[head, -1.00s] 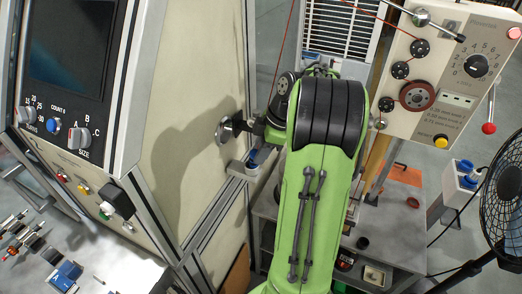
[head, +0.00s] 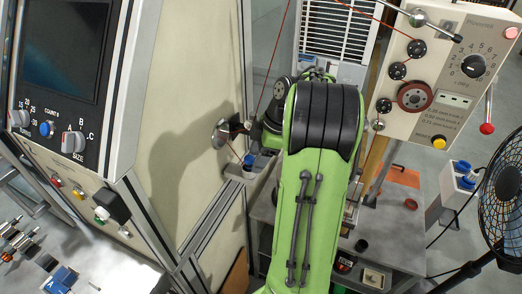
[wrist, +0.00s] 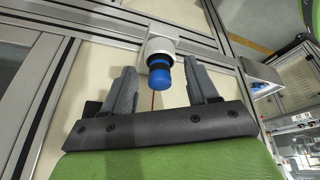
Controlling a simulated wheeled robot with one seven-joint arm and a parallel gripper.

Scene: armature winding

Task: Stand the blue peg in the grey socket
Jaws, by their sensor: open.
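In the wrist view the blue peg (wrist: 159,75), with a dark band, shows between my two fingers, its end towards the camera. A pale grey round fitting (wrist: 160,46), which looks like the socket, is right behind it on the machine frame. I cannot tell how deep the peg sits in it. My gripper (wrist: 160,83) is open, one finger on each side of the peg, with a visible gap on both sides.
A small bracket with a blue item (head: 248,162) projects from the machine's frame, near a round metal disc (head: 221,133). A red wire (head: 274,70) runs down close to my arm. A control box (head: 440,75) and a fan (head: 503,200) stand to the right.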

